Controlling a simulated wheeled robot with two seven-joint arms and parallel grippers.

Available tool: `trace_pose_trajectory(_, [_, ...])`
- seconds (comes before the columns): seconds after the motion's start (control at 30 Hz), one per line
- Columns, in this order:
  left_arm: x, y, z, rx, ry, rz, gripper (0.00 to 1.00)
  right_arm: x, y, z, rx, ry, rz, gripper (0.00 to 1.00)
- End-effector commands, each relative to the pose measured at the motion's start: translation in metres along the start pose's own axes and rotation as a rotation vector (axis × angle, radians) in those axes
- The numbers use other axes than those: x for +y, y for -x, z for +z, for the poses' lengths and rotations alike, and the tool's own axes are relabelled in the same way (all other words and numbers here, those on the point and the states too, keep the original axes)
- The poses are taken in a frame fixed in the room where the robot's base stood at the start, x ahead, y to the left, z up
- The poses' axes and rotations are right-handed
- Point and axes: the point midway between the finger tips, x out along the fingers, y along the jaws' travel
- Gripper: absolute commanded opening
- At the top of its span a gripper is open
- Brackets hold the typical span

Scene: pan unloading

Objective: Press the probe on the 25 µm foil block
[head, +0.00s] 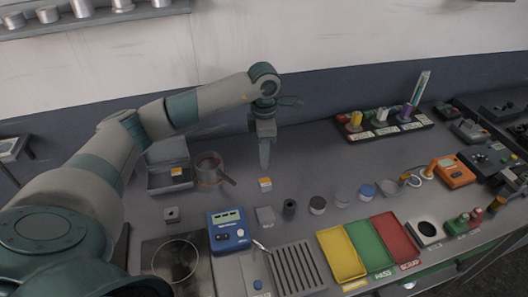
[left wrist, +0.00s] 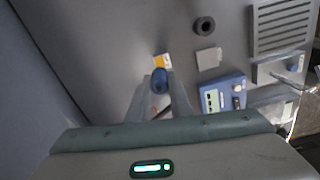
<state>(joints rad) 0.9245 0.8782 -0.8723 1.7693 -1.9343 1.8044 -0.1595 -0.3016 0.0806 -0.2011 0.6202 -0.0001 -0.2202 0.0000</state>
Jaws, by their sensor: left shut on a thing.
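My left gripper (head: 264,160) points straight down above the bench and is shut on a dark blue rounded piece, which looks like the probe (left wrist: 160,80). In the head view the fingers largely hide the probe. A small white block with an orange-yellow face (head: 265,184) stands on the bench just below the fingertips; in the left wrist view the block (left wrist: 162,61) shows just beyond the probe. A gap appears between them in the head view. Another block with an orange face (head: 177,172) sits in the open grey case (head: 168,180). Their markings are too small to read. My right gripper is out of view.
A blue meter (head: 228,231) and a grey block (head: 265,216) stand in front of the white block.

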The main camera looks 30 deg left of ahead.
Motion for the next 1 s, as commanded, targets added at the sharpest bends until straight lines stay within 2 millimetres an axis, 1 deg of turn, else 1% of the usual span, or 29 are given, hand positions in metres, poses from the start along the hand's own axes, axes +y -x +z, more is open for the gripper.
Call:
trace_pose_trajectory(0.03, [0.000, -0.006, 0.000, 0.000, 0.000, 0.000, 0.00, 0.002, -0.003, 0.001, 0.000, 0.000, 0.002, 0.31])
trace_pose_trajectory(0.2, [0.000, -0.019, 0.000, 0.000, 0.000, 0.000, 0.00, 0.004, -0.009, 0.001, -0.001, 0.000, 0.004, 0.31])
trace_pose_trajectory(0.43, [-0.001, -0.033, 0.000, 0.000, 0.000, -0.001, 0.00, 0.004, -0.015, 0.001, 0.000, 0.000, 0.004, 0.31])
trace_pose_trajectory(0.63, [0.000, -0.038, 0.000, 0.000, 0.000, 0.000, 0.00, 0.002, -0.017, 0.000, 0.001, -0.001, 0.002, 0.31])
trace_pose_trajectory(1.0, [0.000, -0.039, 0.000, 0.000, 0.000, 0.000, 0.00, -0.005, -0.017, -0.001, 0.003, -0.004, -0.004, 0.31])
